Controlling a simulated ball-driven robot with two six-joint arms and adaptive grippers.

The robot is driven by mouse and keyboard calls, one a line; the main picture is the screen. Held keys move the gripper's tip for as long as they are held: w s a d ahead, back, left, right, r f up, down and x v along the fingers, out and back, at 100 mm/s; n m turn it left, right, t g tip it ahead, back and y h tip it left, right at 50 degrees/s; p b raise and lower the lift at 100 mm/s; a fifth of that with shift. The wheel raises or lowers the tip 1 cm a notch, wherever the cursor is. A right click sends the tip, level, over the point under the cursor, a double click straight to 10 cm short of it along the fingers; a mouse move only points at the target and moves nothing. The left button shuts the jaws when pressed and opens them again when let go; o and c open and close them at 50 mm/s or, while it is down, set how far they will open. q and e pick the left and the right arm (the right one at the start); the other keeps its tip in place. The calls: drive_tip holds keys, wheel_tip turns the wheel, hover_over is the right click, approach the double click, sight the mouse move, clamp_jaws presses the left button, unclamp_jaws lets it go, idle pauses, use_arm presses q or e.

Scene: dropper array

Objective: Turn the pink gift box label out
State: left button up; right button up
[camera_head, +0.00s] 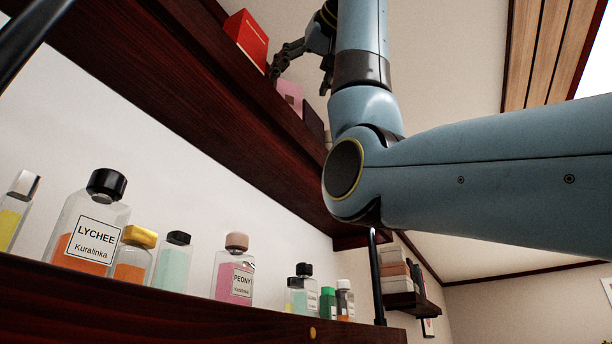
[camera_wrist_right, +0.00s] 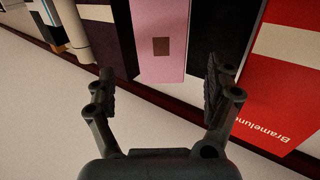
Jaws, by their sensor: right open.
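The pink gift box (camera_head: 290,95) stands on the upper dark wood shelf, partly hidden by the shelf edge in the head view. In the right wrist view the pink gift box (camera_wrist_right: 160,30) shows a plain pink face with a small brown square on it, and no text is readable there. My right gripper (camera_head: 299,79) is at that shelf by the box. In the right wrist view my right gripper (camera_wrist_right: 160,70) is open, its fingers spread on either side of the box's near end, with nothing between them held. My left gripper is not in view.
A red box (camera_head: 246,39) stands left of the pink box, and a dark box (camera_head: 313,122) right of it. The red box (camera_wrist_right: 288,90) is close to one finger. Bottles, including LYCHEE (camera_head: 92,230) and PEONY (camera_head: 234,280), stand on the lower shelf (camera_head: 150,311).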

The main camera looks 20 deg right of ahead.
sight(289, 95)
drive_tip(key=w, duration=0.1)
drive_tip(key=w+p, duration=0.1)
drive_tip(key=w, duration=0.2)
drive_tip(key=shift+w+a+p, duration=0.3)
drive_tip(key=shift+w+a, duration=0.05)
drive_tip(key=w+p, duration=0.1)
drive_tip(key=w, duration=0.1)
drive_tip(key=shift+w, duration=0.4)
drive_tip(key=shift+w+f, duration=0.1)
drive_tip(key=shift+w, duration=0.1)
drive_tip(key=c, duration=0.4)
drive_tip(key=shift+c, duration=1.3)
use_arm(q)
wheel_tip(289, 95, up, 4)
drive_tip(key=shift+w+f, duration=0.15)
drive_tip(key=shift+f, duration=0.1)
use_arm(e)
drive_tip(key=c, duration=0.6)
